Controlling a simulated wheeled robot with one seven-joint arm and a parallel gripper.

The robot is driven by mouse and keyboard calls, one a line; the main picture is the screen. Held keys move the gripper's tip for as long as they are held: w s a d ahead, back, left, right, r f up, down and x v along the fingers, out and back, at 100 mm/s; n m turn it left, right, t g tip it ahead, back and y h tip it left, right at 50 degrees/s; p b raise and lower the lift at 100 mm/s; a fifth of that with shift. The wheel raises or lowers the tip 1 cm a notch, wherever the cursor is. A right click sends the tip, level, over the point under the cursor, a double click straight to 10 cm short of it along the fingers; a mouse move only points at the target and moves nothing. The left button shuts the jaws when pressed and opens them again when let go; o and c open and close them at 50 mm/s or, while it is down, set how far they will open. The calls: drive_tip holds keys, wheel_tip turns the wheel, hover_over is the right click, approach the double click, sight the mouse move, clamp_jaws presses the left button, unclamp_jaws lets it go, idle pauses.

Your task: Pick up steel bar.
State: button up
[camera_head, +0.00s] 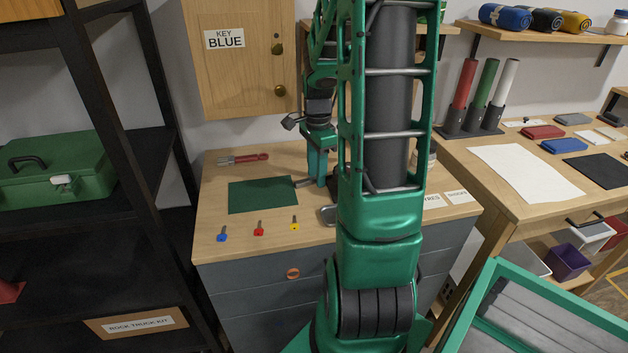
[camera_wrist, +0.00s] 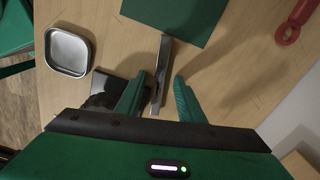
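The steel bar (camera_wrist: 164,62) is a narrow grey bar lying on the wooden worktop, beside the green mat's edge. In the wrist view my gripper (camera_wrist: 160,78) is open, with one green finger on each side of the bar. Small gaps show between the bar and both fingers. In the head view my gripper (camera_head: 318,180) is low over the worktop, right of the green mat (camera_head: 262,195). A short end of the bar (camera_head: 306,183) shows left of the fingers; the rest is hidden behind them.
A small metal tray (camera_wrist: 68,50) and a dark block (camera_wrist: 106,88) are left of the fingers in the wrist view. A cabinet (camera_head: 240,70) hangs behind.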

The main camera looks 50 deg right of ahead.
clamp_jaws()
